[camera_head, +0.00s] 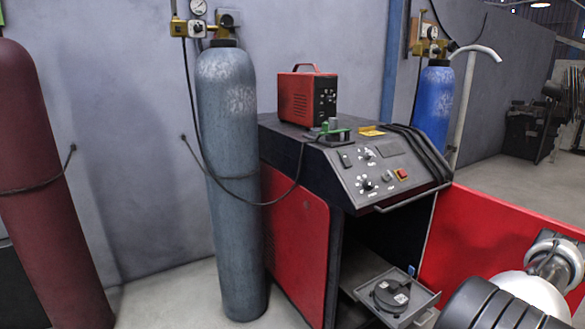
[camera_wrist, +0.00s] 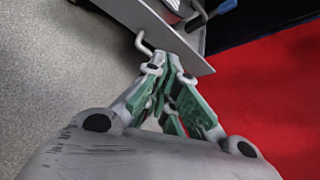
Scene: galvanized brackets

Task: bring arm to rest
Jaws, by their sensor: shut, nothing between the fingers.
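My gripper (camera_wrist: 170,68) shows in the wrist view, with its green-sided fingers brought together and nothing between the tips. The fingertips appear close to the edge of a grey metal tray (camera_wrist: 185,48); I cannot tell whether they touch it. In the head view, part of my arm shows at the lower right, and my gripper cannot be made out there.
The welding cabinet (camera_head: 295,235) stands mid-view with a pulled-out grey drawer (camera_head: 425,295) low on it. A red panel (camera_head: 480,240) is to its right. A grey gas cylinder (camera_head: 228,200) and a maroon cylinder (camera_head: 45,200) stand left. Bare floor lies between them.

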